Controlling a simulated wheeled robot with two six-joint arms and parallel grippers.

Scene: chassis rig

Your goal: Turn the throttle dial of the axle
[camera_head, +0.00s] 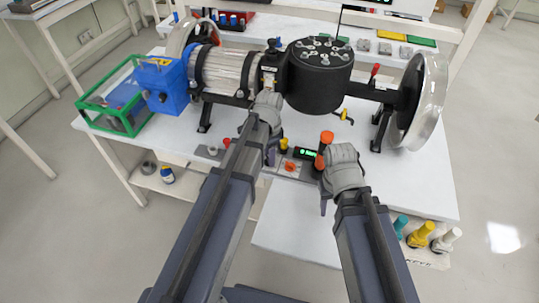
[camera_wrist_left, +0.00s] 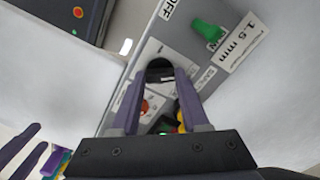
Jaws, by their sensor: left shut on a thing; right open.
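The axle assembly, with a black round housing (camera_head: 320,90), a ribbed silver cylinder (camera_head: 222,72) and a wheel (camera_head: 420,102), lies across the white table. My left gripper (camera_head: 271,155) is low at the table's front edge, in front of the axle. In the left wrist view its two fingers (camera_wrist_left: 158,95) are shut on a black knob (camera_wrist_left: 160,66) on a grey control panel (camera_wrist_left: 150,50). Whether this knob is the throttle dial cannot be told. In the head view the gripper hides the knob. My right gripper (camera_head: 325,200) is open and empty, beside an orange upright knob (camera_head: 325,142).
A green switch (camera_wrist_left: 208,30) with a "1.5 mm" label sits close to the held knob. An orange dial (camera_head: 290,167) and a lit green display (camera_head: 305,153) sit between my grippers. A blue box (camera_head: 160,84) and green-framed crate (camera_head: 95,116) stand left. Coloured bottles (camera_head: 421,233) stand right.

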